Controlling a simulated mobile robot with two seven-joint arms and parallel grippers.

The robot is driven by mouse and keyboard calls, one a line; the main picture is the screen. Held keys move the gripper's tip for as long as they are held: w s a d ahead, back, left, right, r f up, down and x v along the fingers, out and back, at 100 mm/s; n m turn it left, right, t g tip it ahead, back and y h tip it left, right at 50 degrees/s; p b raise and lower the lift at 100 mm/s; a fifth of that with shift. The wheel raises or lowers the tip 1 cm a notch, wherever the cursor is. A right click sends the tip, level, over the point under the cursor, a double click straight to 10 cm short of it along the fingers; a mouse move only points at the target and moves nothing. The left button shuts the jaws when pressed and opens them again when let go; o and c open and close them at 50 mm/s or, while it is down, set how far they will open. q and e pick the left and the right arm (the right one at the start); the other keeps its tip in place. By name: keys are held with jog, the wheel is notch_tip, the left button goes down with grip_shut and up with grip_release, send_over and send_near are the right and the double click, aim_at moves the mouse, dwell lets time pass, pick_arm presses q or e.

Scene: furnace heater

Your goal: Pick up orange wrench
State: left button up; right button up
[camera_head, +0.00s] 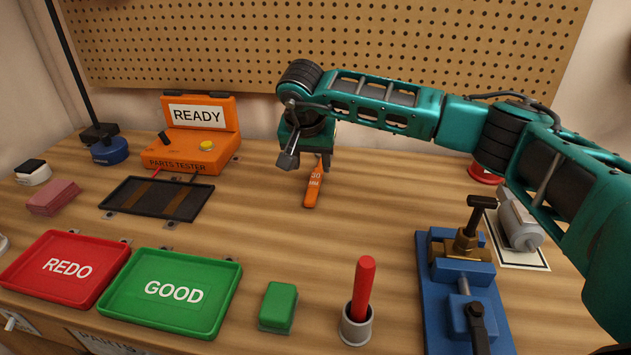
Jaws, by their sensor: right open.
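The orange wrench (313,187) lies on the wooden bench near its back middle, with "30 MM" marked on its handle. Its far end is hidden behind my right gripper. My right gripper (308,163) comes in from the right on the teal arm and hangs right above the far part of the wrench. Its jaws are open. I cannot tell whether a finger touches the wrench. My left gripper is not in view.
An orange parts tester (190,150) reading READY stands left of the wrench. A black tray (185,200), red REDO tray (68,268) and green GOOD tray (172,291) lie left. A blue vise (458,290) stands front right. The bench around the wrench handle is clear.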

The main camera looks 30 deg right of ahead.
aim_at(316, 178)
jog(key=shift+x, duration=2.75)
jog(key=shift+s+d, duration=0.15)
jog(key=shift+d, duration=0.05)
jog(key=shift+f, duration=0.1)
grip_shut()
